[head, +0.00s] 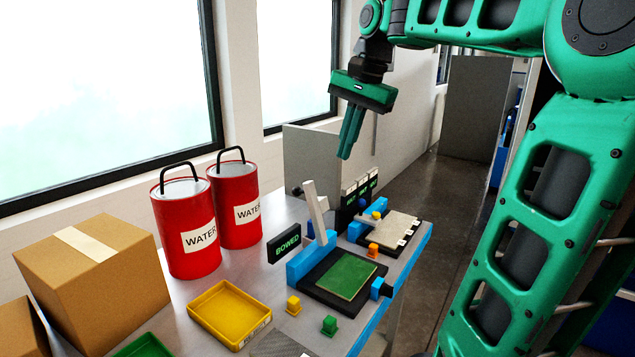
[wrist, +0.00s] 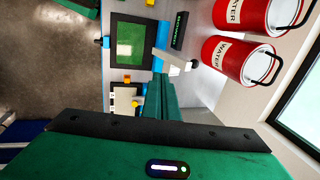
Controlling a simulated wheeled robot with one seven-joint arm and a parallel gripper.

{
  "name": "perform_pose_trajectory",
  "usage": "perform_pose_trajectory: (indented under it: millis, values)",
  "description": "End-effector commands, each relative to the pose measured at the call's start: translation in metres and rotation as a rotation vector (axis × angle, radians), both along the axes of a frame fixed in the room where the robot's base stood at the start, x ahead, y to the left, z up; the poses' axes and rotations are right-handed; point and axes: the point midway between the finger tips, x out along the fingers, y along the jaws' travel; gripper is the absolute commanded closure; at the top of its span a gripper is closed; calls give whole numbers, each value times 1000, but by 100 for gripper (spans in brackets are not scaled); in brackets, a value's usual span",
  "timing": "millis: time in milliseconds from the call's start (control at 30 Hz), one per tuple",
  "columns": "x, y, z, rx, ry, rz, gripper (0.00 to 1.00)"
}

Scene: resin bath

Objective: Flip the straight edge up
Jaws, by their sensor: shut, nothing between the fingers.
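The straight edge appears to be the pale bar (head: 315,212) standing up, slightly tilted, at the blue block (head: 307,262) behind a black fixture. It also shows in the wrist view (wrist: 172,60), close to the tips of my fingers in the picture. A green board (head: 346,276) lies flat on the black fixture (head: 318,286), and the bar is clear of it. A black sign (head: 284,243) reading "BOWED" stands beside the blue block. My gripper (head: 345,156) is shut and empty, pointing down above and behind the bar, apart from it in the head view.
Two red water buckets (head: 184,230) stand at the left by the window. A yellow tray (head: 230,312) and small yellow and green blocks (head: 329,325) lie in front. A second fixture with a pale plate (head: 388,229) is behind the green board. A cardboard box (head: 92,268) is at the left.

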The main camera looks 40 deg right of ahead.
Motion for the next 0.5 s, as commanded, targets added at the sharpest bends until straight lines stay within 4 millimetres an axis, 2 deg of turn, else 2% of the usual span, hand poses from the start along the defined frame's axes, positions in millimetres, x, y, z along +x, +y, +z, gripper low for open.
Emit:
perform_pose_trajectory:
  millis: [67,167,500]
  values:
    - [5,-1,5,-2,-3,-16,100]
    - [7,0,1,-2,-3,-22,100]
    - [20,6,-56,-1,0,-18,100]
